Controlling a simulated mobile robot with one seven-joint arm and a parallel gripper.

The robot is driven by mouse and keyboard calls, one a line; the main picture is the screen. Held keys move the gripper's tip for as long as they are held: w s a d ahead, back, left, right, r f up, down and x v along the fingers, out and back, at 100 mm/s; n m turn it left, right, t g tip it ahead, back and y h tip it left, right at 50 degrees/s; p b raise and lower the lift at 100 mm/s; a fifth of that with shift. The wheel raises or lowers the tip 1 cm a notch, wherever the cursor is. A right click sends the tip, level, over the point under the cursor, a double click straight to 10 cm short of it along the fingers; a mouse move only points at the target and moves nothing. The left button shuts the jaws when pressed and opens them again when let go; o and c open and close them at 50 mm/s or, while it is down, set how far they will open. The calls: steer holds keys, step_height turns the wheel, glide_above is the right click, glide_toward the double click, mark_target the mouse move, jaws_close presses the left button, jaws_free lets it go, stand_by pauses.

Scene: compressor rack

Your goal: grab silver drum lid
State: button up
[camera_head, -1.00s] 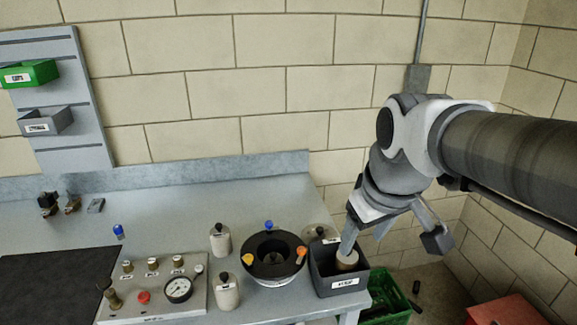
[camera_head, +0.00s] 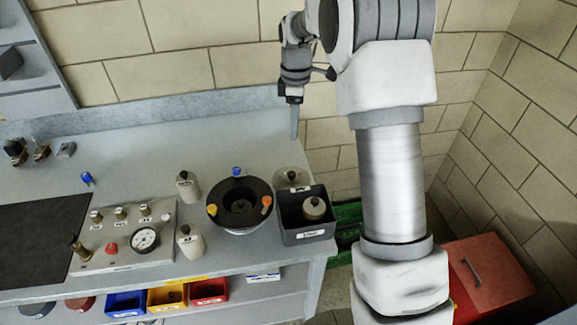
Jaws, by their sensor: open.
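A round greyish lid with a dark knob and a small label (camera_head: 292,178) lies on the bench behind the grey bin; I take it for the silver drum lid. The bin hides its front part. My gripper (camera_head: 294,118) is open and empty, pointing down above and behind the lid, near the bench's back right corner. It is seen nearly edge-on, so its fingers overlap. The black round drum (camera_head: 239,186) stands left of the lid, with blue, yellow and orange clamps around its rim.
The grey labelled bin (camera_head: 307,236) in front of the lid holds a beige canister with a dark knob (camera_head: 313,208). Two pale bottles (camera_head: 188,186) stand left of the drum. A gauge panel (camera_head: 125,237) is farther left.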

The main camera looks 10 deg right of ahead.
glide_above(291, 173)
steer(key=f, duration=1.2)
steer(key=shift+d+f+p, duration=0.35)
steer(key=shift+f, duration=0.05)
steer(key=shift+a+f+p, duration=0.15)
steer(key=shift+f+p, duration=0.05)
steer(key=shift+f, duration=1.15)
steer(key=shift+a+f+p, duration=0.15)
steer(key=shift+f+p, duration=0.05)
steer(key=shift+f, duration=1.15)
steer(key=shift+c, duration=0.2)
jaws_close()
steer(key=shift+r, duration=0.1)
